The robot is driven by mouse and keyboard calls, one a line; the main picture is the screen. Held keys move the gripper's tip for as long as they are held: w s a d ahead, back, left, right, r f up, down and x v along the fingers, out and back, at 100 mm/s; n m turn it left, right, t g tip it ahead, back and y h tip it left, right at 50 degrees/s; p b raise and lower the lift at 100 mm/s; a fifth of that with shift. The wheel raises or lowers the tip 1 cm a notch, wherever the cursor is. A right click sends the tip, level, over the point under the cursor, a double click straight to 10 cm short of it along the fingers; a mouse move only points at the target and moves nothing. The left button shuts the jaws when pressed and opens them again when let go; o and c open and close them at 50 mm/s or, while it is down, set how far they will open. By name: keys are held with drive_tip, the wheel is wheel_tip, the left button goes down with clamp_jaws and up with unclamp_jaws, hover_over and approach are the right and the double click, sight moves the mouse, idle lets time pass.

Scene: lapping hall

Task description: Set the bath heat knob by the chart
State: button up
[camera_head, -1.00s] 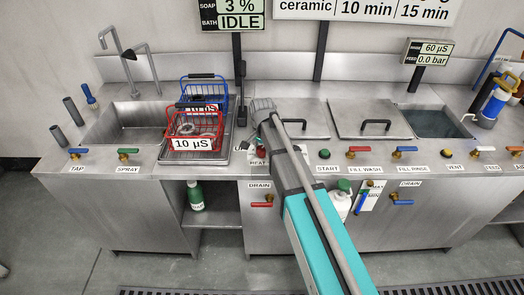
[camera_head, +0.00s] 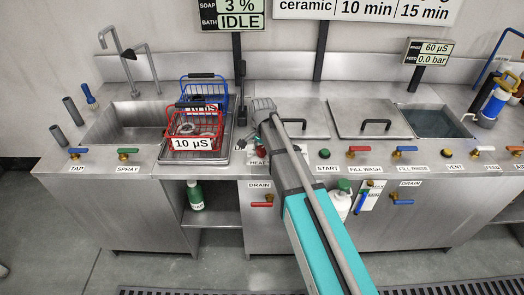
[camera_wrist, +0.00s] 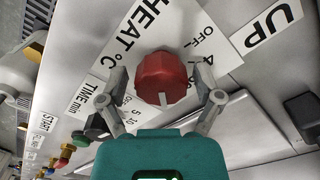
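The red bath heat knob (camera_wrist: 162,78) is in the middle of the wrist view, on a white plate marked HEAT °C (camera_wrist: 132,32) with OFF and partly hidden numbers. My gripper (camera_wrist: 161,82) is open, with one finger on each side of the knob and a visible gap to each. In the head view my arm reaches the panel just above the HEAT label (camera_head: 257,162) and hides most of the knob. The chart board (camera_head: 365,9) at the top is cut off; its ceramic row reads 10 min and 15 min.
A TIME min plate (camera_wrist: 86,96) with a dark knob lies left of the heat knob in the wrist view. A red basket (camera_head: 194,124) and a blue basket (camera_head: 204,88) stand on the left. The bath display (camera_head: 233,14) reads IDLE.

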sight(262, 148)
drive_tip(key=shift+n, duration=0.3)
idle(0.4)
drive_tip(key=n, duration=1.7)
drive_tip(key=shift+n, duration=0.3)
drive_tip(key=n, duration=0.5)
drive_tip(key=shift+n, duration=0.4)
wheel_tip(262, 148, up, 14)
drive_tip(key=p, duration=1.4)
drive_tip(key=s+d+m, duration=1.5)
drive_tip(key=s+d, duration=0.2)
drive_tip(key=s, duration=0.2)
drive_tip(key=shift+f, duration=0.25)
drive_tip(key=shift+s, duration=0.1)
